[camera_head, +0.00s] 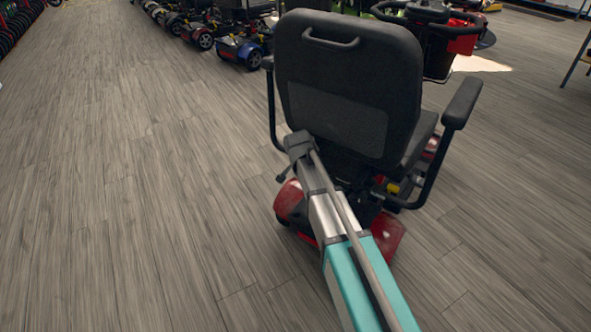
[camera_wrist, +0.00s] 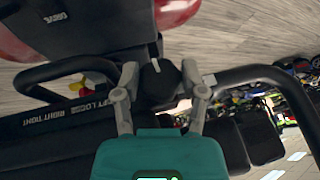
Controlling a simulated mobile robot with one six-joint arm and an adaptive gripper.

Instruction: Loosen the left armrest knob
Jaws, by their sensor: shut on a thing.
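The scooter's seat (camera_head: 350,70) faces away, with its left armrest (camera_head: 268,63) partly hidden behind the seat back. In the wrist view, a black knob (camera_wrist: 158,88) with a pale mark line sits between the two grey fingers of my gripper (camera_wrist: 159,80). The fingers are shut on its sides. A black bar beside it carries a label (camera_wrist: 70,115) on which "RIGHT TIGHT" can be read. In the head view my arm reaches the lower left of the seat back; the fingers and the knob cannot be made out there.
The right armrest (camera_head: 462,102) stands out on the other side. A curved black tube (camera_wrist: 265,75) runs close to the right finger in the wrist view. The scooter's red body (camera_head: 385,238) is below the seat. Other scooters (camera_head: 240,48) stand behind. The wood floor at left is clear.

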